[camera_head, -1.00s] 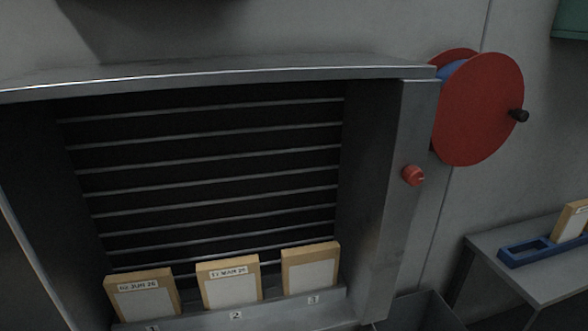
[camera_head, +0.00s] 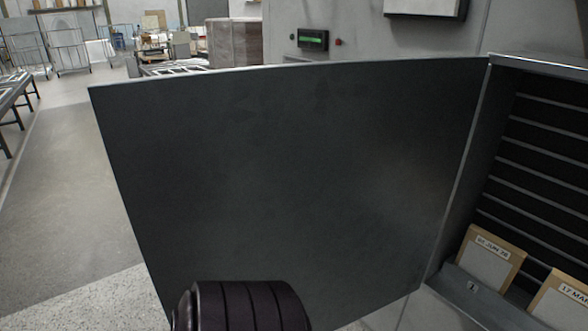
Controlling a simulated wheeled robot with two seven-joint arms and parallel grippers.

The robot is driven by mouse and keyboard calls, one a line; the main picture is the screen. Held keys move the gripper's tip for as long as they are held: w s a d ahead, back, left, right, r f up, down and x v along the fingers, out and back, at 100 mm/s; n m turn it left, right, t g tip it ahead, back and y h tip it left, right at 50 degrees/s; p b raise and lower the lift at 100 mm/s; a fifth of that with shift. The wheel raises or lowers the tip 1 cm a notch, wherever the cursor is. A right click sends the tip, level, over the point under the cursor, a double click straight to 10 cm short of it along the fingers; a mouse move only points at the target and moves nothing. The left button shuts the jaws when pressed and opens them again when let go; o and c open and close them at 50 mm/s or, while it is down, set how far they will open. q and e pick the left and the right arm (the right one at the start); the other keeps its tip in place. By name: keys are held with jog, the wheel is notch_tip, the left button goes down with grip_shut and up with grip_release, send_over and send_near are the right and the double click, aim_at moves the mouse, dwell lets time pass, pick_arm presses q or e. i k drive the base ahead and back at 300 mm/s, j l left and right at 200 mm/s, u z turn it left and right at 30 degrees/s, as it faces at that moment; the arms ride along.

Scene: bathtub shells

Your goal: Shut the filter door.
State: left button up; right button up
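The filter door (camera_head: 290,180) is a large flat dark grey panel. It stands wide open, hinged along its right edge at the left side of the filter cabinet (camera_head: 465,180). Inside the cabinet, two framed filters show: one (camera_head: 488,262) in slot 1, and another (camera_head: 565,300) cut off by the right edge of the picture. A dark ribbed part of my arm (camera_head: 245,305) is at the bottom, in front of the door's lower part. Whether it touches the door cannot be told. Neither gripper's fingers are in view.
A small panel with a green display (camera_head: 312,39) is on the wall behind the door. Open floor (camera_head: 70,170) lies to the left, with wire carts (camera_head: 68,48), a roller table (camera_head: 12,95) and stacked brown boxes (camera_head: 234,42) farther back.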

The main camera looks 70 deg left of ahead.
aim_at(333, 181)
jog(key=k+j, duration=0.2)
jog(key=k, duration=0.3)
jog(key=k+j+z, duration=0.15)
jog(key=k, duration=0.35)
jog(key=k+j, duration=0.1)
jog(key=j, duration=0.3)
jog(key=k+j+z, duration=0.1)
jog(key=j, duration=0.3)
jog(key=k+j, duration=0.2)
jog(key=j, duration=0.2)
jog(key=i+j, duration=0.1)
jog(key=j, duration=0.2)
jog(key=i+j, duration=0.1)
jog(key=j, duration=0.25)
jog(key=i+j+z, duration=0.1)
jog(key=j, duration=0.2)
jog(key=i+j, duration=0.15)
jog(key=j, duration=0.2)
